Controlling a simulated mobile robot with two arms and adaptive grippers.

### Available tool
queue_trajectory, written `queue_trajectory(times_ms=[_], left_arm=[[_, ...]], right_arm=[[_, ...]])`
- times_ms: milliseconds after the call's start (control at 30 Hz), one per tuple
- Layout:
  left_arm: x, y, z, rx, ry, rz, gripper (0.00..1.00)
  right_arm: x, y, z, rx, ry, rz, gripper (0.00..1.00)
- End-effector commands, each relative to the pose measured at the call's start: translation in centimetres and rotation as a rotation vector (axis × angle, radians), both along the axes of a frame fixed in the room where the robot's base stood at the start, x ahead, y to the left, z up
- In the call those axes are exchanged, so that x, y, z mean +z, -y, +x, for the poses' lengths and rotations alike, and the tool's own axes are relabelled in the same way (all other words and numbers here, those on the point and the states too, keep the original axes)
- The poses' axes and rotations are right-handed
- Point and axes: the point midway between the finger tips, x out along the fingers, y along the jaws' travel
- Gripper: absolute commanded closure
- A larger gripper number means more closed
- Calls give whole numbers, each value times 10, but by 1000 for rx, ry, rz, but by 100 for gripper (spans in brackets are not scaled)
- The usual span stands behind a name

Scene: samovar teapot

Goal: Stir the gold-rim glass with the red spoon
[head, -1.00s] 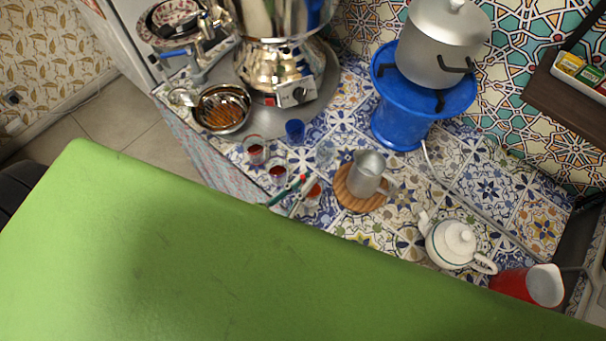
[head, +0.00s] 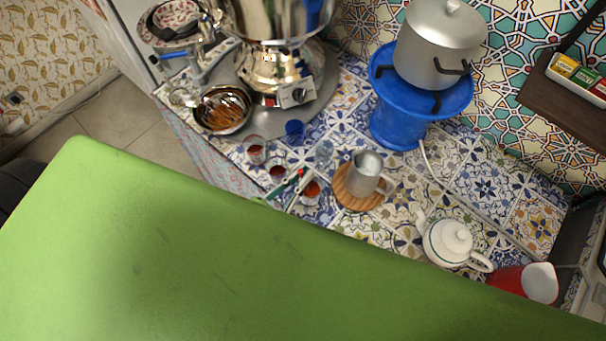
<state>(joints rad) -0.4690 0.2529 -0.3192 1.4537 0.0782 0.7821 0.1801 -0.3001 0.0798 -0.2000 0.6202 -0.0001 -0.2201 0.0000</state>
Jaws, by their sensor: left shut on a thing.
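Several small glasses stand on the tiled counter. Three hold reddish tea: a left one (head: 256,154), a middle one (head: 277,173) and a right one (head: 311,191). I cannot make out which has the gold rim. A blue glass (head: 294,132) and a clear glass (head: 324,152) stand behind them. My left gripper (head: 294,188) shows small between the middle and right tea glasses, shut on a thin item with a red part, which looks like the red spoon (head: 300,172). Its lower end is too small to tell whether it is inside a glass. My right gripper is not in view.
A metal pitcher (head: 365,172) on a round wooden board (head: 352,203) stands right of the glasses. A white teapot (head: 450,243) and red jug (head: 510,280) are farther right. A samovar (head: 272,68), metal bowl (head: 222,108) and blue stand (head: 395,122) with a pot are behind.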

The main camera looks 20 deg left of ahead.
Motion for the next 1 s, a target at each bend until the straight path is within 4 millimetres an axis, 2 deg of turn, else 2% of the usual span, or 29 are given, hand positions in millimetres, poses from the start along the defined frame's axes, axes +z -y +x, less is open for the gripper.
queue_trajectory(times_ms=[33, 800, 1000], left_arm=[[9, -1, 0, 0, 0, 0, 100], [69, -13, -2, -1, 0, 0, 100], [71, -14, -3, 0, 0, 0, 100]], right_arm=[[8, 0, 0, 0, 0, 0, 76], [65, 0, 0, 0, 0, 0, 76], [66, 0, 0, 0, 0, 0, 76]])
